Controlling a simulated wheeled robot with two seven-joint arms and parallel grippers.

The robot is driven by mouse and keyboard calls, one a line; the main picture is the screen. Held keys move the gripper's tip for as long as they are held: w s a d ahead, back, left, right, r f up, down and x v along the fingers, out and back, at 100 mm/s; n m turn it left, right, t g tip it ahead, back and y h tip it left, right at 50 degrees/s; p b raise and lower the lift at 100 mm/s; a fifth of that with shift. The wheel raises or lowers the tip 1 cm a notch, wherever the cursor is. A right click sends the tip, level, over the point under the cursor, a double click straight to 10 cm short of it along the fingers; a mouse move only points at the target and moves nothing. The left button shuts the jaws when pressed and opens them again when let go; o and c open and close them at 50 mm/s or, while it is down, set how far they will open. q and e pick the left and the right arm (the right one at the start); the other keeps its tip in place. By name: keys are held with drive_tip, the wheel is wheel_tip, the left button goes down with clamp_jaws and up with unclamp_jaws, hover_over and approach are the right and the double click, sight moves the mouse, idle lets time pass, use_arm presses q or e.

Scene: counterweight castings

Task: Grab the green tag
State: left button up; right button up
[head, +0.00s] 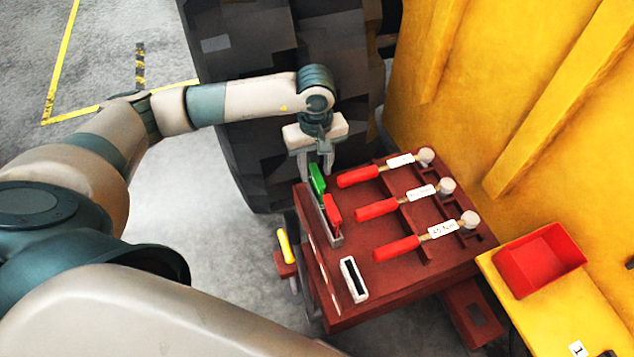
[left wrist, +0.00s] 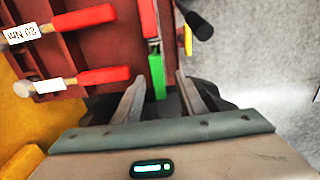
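The green tag (head: 317,179) stands at the far end of a narrow grey holder (head: 336,240) along the left edge of a dark red bench top. A red tag (head: 333,209) is in the same holder, nearer to me. My left gripper (head: 315,174) is at the far end of the holder, pointing down, with its fingers apart. In the left wrist view the green tag (left wrist: 157,76) shows between the two open fingers (left wrist: 160,76), with gaps visible on both sides. My right gripper is not in view.
Several red-handled wrenches (head: 376,208) with white labels lie on the bench (head: 385,285), right of the tags. A white-framed slot (head: 353,280) is near its front. A yellow-handled tool (head: 286,246) hangs at its left side. A red bin (head: 540,262) sits right; a large tyre (head: 270,150) stands behind.

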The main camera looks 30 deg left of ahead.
sight(317, 174)
use_arm(q)
drive_tip(key=shift+f+p, duration=0.45)
drive_tip(key=shift+p, duration=0.05)
wheel_tip(317, 174, down, 3)
drive_tip(key=shift+d+r+p, duration=0.1)
drive_tip(key=shift+d+p, duration=0.05)
drive_tip(key=shift+p, duration=0.7)
drive_tip(key=shift+f, duration=0.7)
clamp_jaws()
